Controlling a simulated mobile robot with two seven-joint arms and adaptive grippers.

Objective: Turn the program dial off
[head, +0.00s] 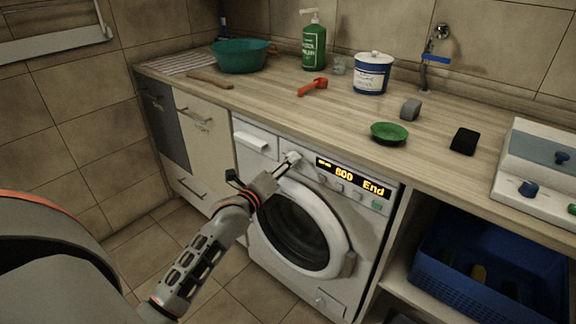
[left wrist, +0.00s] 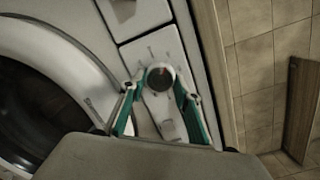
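The white washing machine (head: 333,215) stands under the counter, its door shut. Its lit display (head: 350,178) reads "600" and "End". The round program dial (head: 293,157) is left of the display. In the left wrist view the dial (left wrist: 160,78) shows a small red mark on its face and printed ticks around it. My left gripper (head: 281,168) is at the dial, partly covering it in the head view. In the left wrist view its two green-sided fingers (left wrist: 158,90) are apart, one on each side of the dial. I cannot tell whether they touch it. My right gripper is not in view.
The wooden counter (head: 255,100) above carries a teal basin (head: 241,57), a green bottle (head: 314,45), a blue-white tub (head: 372,74), a red scoop (head: 313,87) and a green dish (head: 389,132). A blue crate (head: 450,290) is at the lower right. Cabinets (head: 208,140) adjoin on the left.

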